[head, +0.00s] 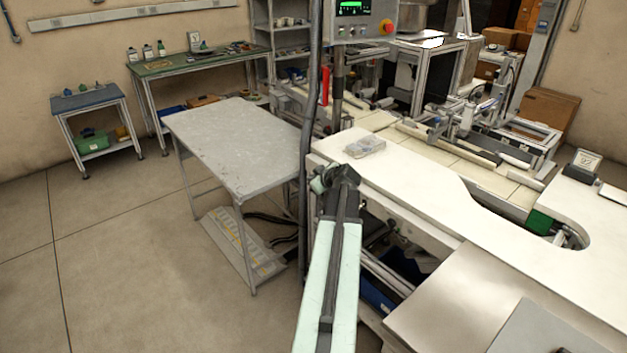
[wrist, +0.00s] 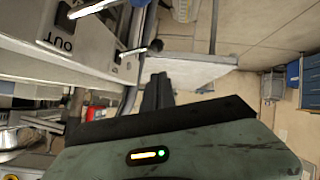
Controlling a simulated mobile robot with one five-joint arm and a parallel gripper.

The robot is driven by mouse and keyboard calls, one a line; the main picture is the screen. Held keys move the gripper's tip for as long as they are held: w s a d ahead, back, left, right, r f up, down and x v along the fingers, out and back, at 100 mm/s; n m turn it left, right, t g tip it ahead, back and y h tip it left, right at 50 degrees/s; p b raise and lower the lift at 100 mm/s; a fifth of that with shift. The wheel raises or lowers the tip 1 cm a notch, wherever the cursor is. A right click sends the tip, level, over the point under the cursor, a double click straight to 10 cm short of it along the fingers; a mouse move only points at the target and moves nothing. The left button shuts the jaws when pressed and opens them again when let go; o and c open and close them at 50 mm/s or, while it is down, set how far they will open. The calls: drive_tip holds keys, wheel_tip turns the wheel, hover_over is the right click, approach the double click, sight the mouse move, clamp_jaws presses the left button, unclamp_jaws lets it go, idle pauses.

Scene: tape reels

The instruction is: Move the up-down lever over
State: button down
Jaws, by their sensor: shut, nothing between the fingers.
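In the wrist view a thin metal lever with a dark round knob (wrist: 155,45) sticks out from the side of a white machine panel (wrist: 98,45). No up-down marking is readable on it. My gripper (wrist: 157,82) shows there as dark fingers held together with nothing between them, just below the knob in the picture. I cannot tell whether they touch it. In the head view my gripper (head: 338,176) is at the left front corner of the white bench (head: 425,195). I cannot make out the lever in that view.
A grey table (head: 235,135) stands left of my arm, and an upright post (head: 308,100) rises close to my gripper. A clear box (head: 365,146) lies on the bench. Open floor (head: 110,255) lies at left.

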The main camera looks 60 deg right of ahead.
drive_tip(key=w+a+r+p+v, duration=0.1)
drive_tip(key=w+p+v, duration=0.1)
drive_tip(key=p+v, duration=0.5)
drive_tip(key=v, duration=0.6)
drive_tip(key=shift+w+a+p, duration=0.15)
drive_tip(key=shift+a+p, duration=0.1)
drive_tip(key=shift+p, duration=0.05)
